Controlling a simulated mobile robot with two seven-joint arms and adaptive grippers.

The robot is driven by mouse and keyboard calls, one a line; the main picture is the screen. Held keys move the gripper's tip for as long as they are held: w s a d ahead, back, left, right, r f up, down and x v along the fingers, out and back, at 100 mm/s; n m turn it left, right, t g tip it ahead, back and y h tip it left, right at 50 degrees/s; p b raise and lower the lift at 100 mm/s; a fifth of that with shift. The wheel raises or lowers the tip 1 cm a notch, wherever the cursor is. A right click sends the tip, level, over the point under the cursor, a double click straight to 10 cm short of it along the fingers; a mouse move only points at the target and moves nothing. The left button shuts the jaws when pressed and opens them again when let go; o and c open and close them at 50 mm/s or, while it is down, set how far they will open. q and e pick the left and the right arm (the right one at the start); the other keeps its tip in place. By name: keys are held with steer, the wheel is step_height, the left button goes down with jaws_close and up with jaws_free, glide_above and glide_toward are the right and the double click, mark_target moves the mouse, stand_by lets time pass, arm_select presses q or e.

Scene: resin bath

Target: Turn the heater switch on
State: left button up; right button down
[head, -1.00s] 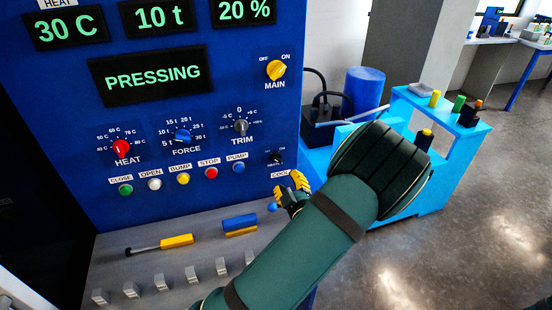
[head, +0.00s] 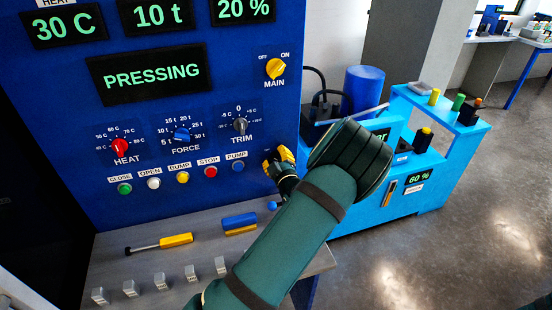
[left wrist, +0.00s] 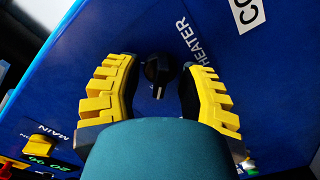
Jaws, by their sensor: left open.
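The heater switch (left wrist: 158,70) is a small black knob on the blue panel, beside the white word HEATER, in the left wrist view. My left gripper (left wrist: 157,82) is open, with one yellow-padded finger on each side of the knob. I cannot tell whether either finger touches it. In the head view my left gripper (head: 279,159) is at the panel's lower right edge and hides the switch. The switch's on or off position is not clear. My right gripper is not in view.
The blue press panel (head: 75,185) carries a yellow MAIN knob (head: 275,68), a grey TRIM knob (head: 240,125) and a row of coloured buttons. A grey shelf (head: 125,275) below holds tools. A light blue unit (head: 400,205) stands to the right.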

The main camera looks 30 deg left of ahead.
arm_select(q)
steer(key=shift+r, duration=0.1)
jaws_close()
steer(key=shift+m, duration=0.3)
steer(key=shift+r+m, duration=0.1)
steer(key=shift+m, duration=0.9)
steer(key=m, duration=0.2)
steer(key=shift+m, duration=0.3)
steer(key=m, duration=0.6)
steer(key=shift+w+r+p, duration=0.2)
steer(key=shift+p, duration=0.2)
steer(key=m+p, duration=0.1)
steer(key=m, duration=0.5)
steer(key=shift+d, duration=0.15)
steer(key=shift+m, duration=0.4)
